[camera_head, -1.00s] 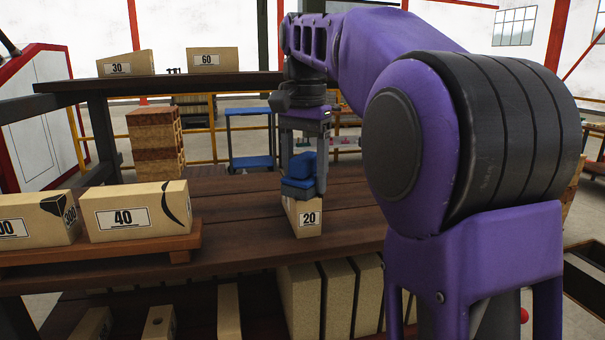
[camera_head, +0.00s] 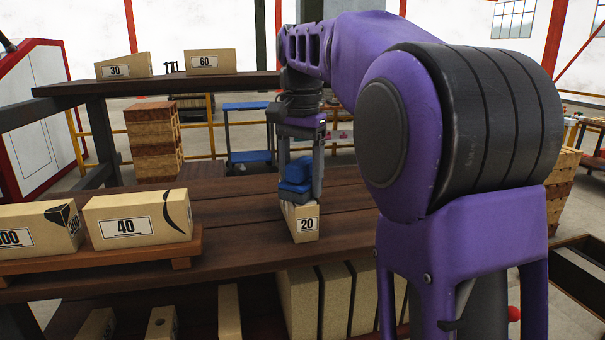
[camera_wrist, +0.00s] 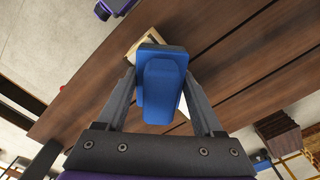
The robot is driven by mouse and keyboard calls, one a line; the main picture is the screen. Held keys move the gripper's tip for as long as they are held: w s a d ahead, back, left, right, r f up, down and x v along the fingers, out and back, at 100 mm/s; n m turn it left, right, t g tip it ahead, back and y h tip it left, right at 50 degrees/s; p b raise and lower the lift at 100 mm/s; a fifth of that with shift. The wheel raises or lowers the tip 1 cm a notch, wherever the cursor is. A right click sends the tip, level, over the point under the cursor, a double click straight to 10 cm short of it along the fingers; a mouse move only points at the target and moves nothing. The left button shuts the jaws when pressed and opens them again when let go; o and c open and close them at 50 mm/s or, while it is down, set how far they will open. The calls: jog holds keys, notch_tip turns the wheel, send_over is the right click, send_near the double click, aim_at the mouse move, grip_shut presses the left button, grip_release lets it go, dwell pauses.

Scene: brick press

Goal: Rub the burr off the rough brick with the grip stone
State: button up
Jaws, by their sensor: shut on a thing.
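The grip stone is a blue block with a raised handle (camera_head: 294,178), and my gripper (camera_head: 303,190) is shut on its handle. It also fills the middle of the wrist view (camera_wrist: 162,88), between my two fingers. A cream brick marked 20 (camera_head: 306,227) stands on the dark plank table below the stone. The stone is over the rear part of the brick's top; whether they touch I cannot tell. Part of the brick shows beyond the stone in the wrist view (camera_wrist: 148,37). No burr can be made out clearly.
A brick marked 40 (camera_head: 137,222) and a dark-marked brick (camera_head: 40,232) sit on a wooden tray (camera_head: 100,261) at the left. Bricks marked 30 (camera_head: 122,68) and 60 (camera_head: 209,64) stand on the raised shelf (camera_head: 160,86). The planks right of brick 20 are clear.

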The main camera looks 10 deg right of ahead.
jog(key=shift+w+r+p, duration=0.2)
jog(key=shift+w+p, duration=0.45)
jog(key=shift+p, duration=0.15)
jog(key=shift+w+f+p, duration=0.2)
jog(key=shift+w+p, duration=0.1)
jog(key=shift+w, duration=0.55)
jog(key=shift+w+r, duration=0.1)
jog(key=shift+w, duration=3)
jog(key=shift+r, duration=2.9)
